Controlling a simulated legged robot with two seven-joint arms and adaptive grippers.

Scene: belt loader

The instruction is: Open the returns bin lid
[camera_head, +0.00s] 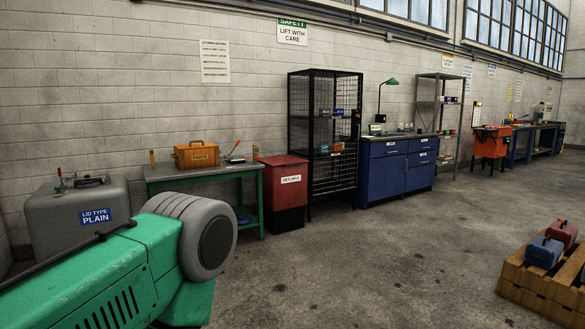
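The red returns bin (285,205) stands on the floor against the wall, left of the middle of the view. It has a white label reading RETURNS on its front. Its red lid (282,160) lies flat across the top and looks closed. The inside of the bin is hidden. Neither of my grippers is in view.
A green workbench (247,178) with an orange case (197,154) stands left of the bin. A black wire cage (334,185) stands right of it. A green machine body with a grey drum (205,240) fills the left foreground. A wooden pallet (535,283) is at right. The middle floor is clear.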

